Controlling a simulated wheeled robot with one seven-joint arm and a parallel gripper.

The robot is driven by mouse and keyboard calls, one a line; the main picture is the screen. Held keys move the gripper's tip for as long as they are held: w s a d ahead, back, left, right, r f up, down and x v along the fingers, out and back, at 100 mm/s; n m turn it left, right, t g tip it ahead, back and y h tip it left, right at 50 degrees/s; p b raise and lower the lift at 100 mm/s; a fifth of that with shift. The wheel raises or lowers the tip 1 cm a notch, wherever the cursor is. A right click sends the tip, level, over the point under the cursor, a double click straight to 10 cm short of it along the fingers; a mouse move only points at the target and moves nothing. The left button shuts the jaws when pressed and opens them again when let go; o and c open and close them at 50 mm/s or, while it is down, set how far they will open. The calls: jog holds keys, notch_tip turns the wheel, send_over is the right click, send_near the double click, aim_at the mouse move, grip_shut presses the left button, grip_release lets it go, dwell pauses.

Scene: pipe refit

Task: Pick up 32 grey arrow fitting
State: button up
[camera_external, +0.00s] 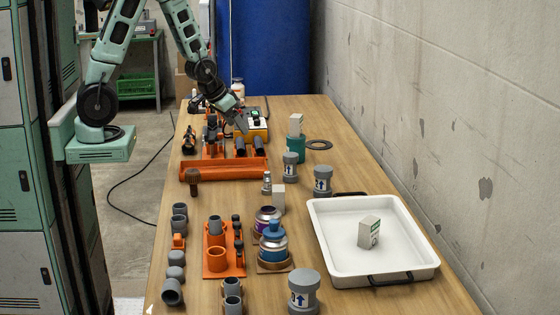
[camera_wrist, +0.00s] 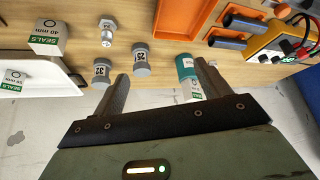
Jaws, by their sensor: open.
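The 32 grey arrow fitting (camera_external: 322,181) is a short grey capped cylinder with a white arrow label. It stands upright on the table, left of the wall and behind the white tray. In the wrist view the fitting (camera_wrist: 102,72), marked 32, is just left of my left finger's tip. My gripper (camera_external: 241,124) is open above the far part of the table. In the wrist view my gripper (camera_wrist: 163,72) has its fingers wide apart with nothing held. A smaller grey fitting marked 25 (camera_wrist: 141,60) stands beside the 32 one, and it also shows outside (camera_external: 290,167).
A teal cylinder (camera_external: 295,149) with a carton on top stands behind the fittings. A white tray (camera_external: 330,277) holds a carton (camera_external: 369,232). Another carton (camera_external: 278,200) and a larger grey arrow fitting (camera_external: 303,292) are nearer.

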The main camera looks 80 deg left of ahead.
aim_at(329, 173)
jog(key=w+d+f+t, duration=0.1)
jog(key=w+d, duration=0.1)
jog(key=w, duration=0.1)
jog(key=w+d+f+t, duration=0.1)
jog(key=w+d+f, duration=0.1)
jog(key=w+d, duration=0.1)
jog(key=w+d+f+m+t, duration=0.1)
jog(key=w+d+t, duration=0.1)
jog(key=w+d, duration=0.1)
jog(key=shift+d+f, duration=0.1)
jog(key=shift+f, duration=0.05)
jog(key=w+d+f+t+y, duration=0.2)
jog(key=w+d+f+t, duration=0.1)
jog(key=d, duration=0.5)
jog(key=p+x, duration=0.1)
jog(key=x, duration=0.4)
jog(key=p+x, duration=0.2)
jog(key=x, duration=0.4)
jog(key=p+x, duration=0.2)
jog(key=x, duration=0.3)
jog(key=shift+w+r, duration=0.35)
jog(key=c, duration=1.1)
